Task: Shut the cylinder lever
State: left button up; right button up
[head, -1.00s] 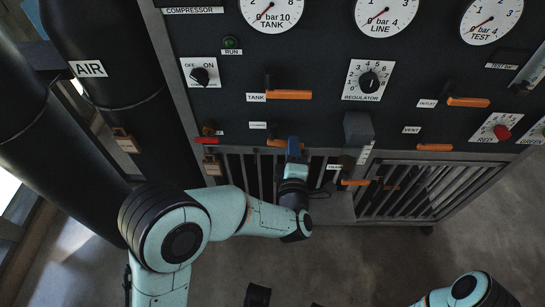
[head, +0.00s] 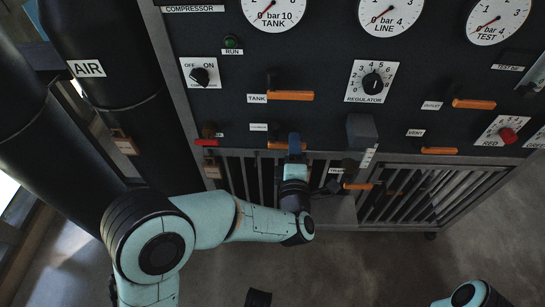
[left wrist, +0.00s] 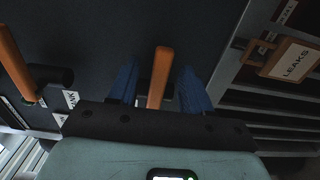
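The cylinder lever (head: 277,145) is an orange handle on the dark panel, right of and below its small white label (head: 259,127). It lies roughly level in the head view, its middle hidden by my left gripper (head: 295,142). In the left wrist view the orange handle (left wrist: 160,82) stands between the two blue fingers of my left gripper (left wrist: 158,67), with a gap on each side. The gripper is open around it. Part of my right arm shows at the lower right of the head view; its gripper is out of view.
The orange tank lever (head: 290,96) is above, and another orange lever (head: 357,186) is lower right. A grey box (head: 362,131) juts out right of my gripper. A red handle (head: 206,142) is to the left. A "LEAKS" tag (left wrist: 293,60) hangs nearby in the wrist view.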

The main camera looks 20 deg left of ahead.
pick_arm(q)
jog(key=shift+s+d, duration=0.1)
jog(key=v, duration=0.6)
jog(key=shift+s, duration=0.35)
pick_arm(e)
jog(key=shift+f, duration=0.1)
pick_arm(q)
jog(key=b+v, duration=0.1)
jog(key=v, duration=1.1)
pick_arm(e)
jog(key=s, duration=0.1)
jog(key=s+f+g, duration=0.1)
jog(key=shift+s+d+f, duration=0.15)
jog(key=shift+s+d, duration=0.05)
jog(key=shift+s, duration=0.15)
pick_arm(q)
jog(key=shift+d+r, duration=0.1)
dwell(0.8)
